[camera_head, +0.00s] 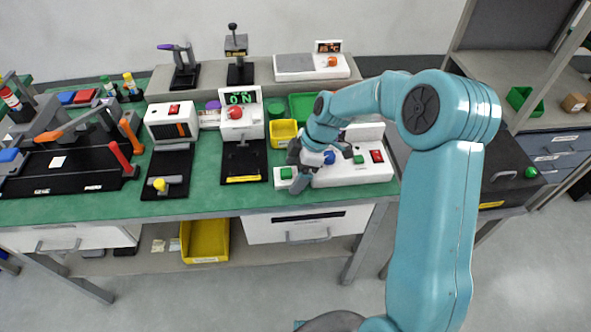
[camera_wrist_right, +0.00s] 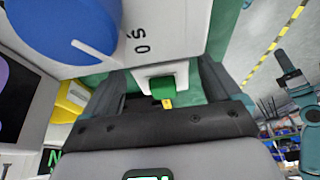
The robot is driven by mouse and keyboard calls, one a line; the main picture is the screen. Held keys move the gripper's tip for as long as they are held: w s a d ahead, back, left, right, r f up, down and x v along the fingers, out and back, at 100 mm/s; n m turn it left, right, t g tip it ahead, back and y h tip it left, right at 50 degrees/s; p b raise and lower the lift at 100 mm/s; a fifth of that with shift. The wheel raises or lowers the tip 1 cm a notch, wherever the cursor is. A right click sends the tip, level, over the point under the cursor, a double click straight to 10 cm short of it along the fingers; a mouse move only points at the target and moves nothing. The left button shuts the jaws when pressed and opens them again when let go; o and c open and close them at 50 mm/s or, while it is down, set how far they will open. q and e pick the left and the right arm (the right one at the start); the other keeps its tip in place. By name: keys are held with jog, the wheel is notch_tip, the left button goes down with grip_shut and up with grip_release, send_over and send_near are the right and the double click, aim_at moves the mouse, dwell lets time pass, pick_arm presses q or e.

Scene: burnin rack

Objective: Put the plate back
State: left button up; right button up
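My right gripper (camera_head: 297,172) is at the left end of a white device (camera_head: 350,170) with a blue knob (camera_head: 328,157), a green button and a red switch. In the right wrist view its two dark fingers (camera_wrist_right: 163,92) are apart, with a small white block with a green front (camera_wrist_right: 162,87) between them; a gap shows on each side. The large blue knob (camera_wrist_right: 65,30) is close by. A flat black plate (camera_head: 243,160) lies in the white fixture under the "ON" display; I cannot tell whether it is the task's plate. My left gripper may be the dark end (camera_wrist_right: 288,78) at the right wrist view's edge.
A yellow bin (camera_head: 283,133) and green trays stand behind the device. A black slab with a yellow knob (camera_head: 160,185) and a large black fixture (camera_head: 60,172) are at the left. Clamps stand on the back shelf. A strip of green bench along the front edge is bare.

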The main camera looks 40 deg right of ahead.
jog(key=shift+d+r, duration=0.1)
jog(key=shift+r, duration=0.35)
jog(key=v, duration=1.1)
jog(key=shift+s+r, duration=0.15)
jog(key=shift+r, duration=0.05)
